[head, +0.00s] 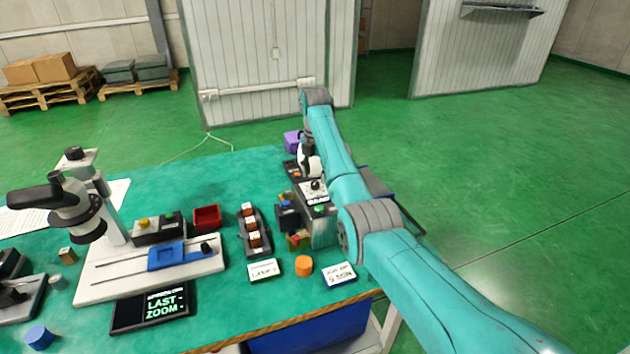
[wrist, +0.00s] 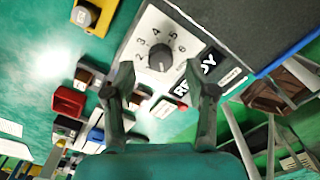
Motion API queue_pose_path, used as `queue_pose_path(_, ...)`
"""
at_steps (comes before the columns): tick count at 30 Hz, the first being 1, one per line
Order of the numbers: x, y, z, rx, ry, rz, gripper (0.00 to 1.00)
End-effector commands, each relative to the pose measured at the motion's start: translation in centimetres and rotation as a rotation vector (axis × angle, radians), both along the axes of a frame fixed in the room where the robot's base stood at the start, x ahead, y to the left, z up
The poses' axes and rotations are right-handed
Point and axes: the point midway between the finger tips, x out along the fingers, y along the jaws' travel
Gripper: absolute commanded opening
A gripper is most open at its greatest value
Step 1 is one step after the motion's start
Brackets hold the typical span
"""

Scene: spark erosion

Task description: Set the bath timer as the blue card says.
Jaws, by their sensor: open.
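The bath timer (head: 318,226) is a grey box with a pale top at the right of the green table. In the wrist view its white dial plate (wrist: 185,38) carries a dark round knob (wrist: 160,57) with numbers around it, 2 to 6 readable. I cannot tell surely where the knob points. A label beside it reads READY. My gripper (wrist: 160,73) is open and empty, its fingertips on either side just below the knob in the picture; contact cannot be told. A white card with a blue edge (head: 339,274) lies at the front; its writing is too small to read surely.
A second white card (head: 264,271) and an orange cylinder (head: 303,266) lie near the front edge. A dark tray (head: 255,246) with several small blocks and a red bin (head: 207,217) stand left of the timer. A microscope stand (head: 118,232) fills the left.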

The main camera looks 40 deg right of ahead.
Motion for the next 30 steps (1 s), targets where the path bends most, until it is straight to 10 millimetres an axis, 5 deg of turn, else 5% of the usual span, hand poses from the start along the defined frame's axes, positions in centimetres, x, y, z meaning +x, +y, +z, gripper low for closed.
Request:
queue_pose_path(7, 0.0, 0.0, -2.6, 0.001, 0.001, 0.000, 0.56)
queue_pose_path(18, 0.0, 0.0, -3.0, 0.000, 0.000, 0.000, 0.56)
queue_pose_path(25, 0.0, 0.0, -3.0, 0.000, 0.000, 0.000, 0.00)
queue_pose_path(30, 0.0, 0.0, -3.0, 0.000, 0.000, -0.002, 0.00)
